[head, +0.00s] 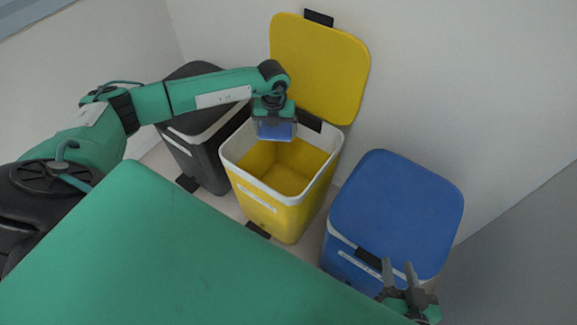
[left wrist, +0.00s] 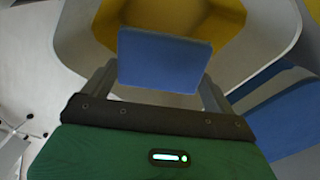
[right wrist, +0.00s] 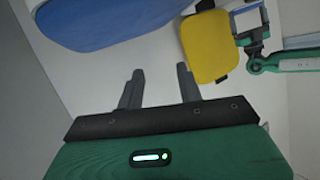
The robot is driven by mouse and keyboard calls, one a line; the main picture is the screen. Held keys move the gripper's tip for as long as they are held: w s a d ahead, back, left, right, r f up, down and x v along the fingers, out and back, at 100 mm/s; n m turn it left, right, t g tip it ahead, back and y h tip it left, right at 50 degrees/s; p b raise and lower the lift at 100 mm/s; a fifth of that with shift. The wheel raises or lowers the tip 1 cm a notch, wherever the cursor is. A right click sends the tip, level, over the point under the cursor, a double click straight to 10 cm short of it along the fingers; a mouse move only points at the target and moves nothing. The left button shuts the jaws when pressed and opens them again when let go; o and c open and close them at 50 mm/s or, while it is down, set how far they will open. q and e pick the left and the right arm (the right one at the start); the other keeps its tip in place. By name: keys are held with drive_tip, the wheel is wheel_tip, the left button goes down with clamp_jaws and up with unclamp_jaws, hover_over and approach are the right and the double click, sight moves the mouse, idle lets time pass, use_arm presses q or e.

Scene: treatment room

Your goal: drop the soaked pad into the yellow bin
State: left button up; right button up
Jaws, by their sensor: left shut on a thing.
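The yellow bin (head: 262,208) stands between two other bins, with its yellow lid (head: 318,65) raised against the wall and its inside in view. My left gripper (head: 276,132) is over the back part of the bin's opening. It is shut on a blue pad (left wrist: 165,62), which also shows in the head view (head: 275,129). In the left wrist view the pad sits between the two fingers, with the yellow inside of the bin beyond it. My right gripper (head: 402,270) is open and empty near the blue bin, at the lower right. It also shows in the right wrist view (right wrist: 158,88).
A blue bin (head: 395,210) with its lid shut stands to the right of the yellow bin. A dark grey bin (head: 200,160) stands to the left, partly behind my left arm. A white wall (head: 430,80) rises close behind the bins.

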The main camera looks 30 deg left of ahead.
use_arm(q)
drive_tip(key=shift+f, duration=0.45)
use_arm(e)
drive_tip(key=shift+a+r+t+y, duration=0.2)
drive_tip(key=shift+a+t+y, duration=0.1)
drive_tip(key=shift+a+t, duration=0.15)
use_arm(q)
drive_tip(key=o, duration=0.8)
drive_tip(key=shift+c, duration=0.2)
drive_tip(key=shift+r, duration=0.15)
drive_tip(key=shift+r, duration=0.35)
wheel_tip(320, 180, up, 13)
drive_tip(key=p, duration=0.2)
use_arm(e)
drive_tip(key=d+g, duration=0.1)
drive_tip(key=d+g+h, duration=0.1)
drive_tip(key=d+f+g+h, duration=0.1)
drive_tip(key=shift+s+d, duration=0.25)
use_arm(q)
drive_tip(key=shift+f, duration=0.1)
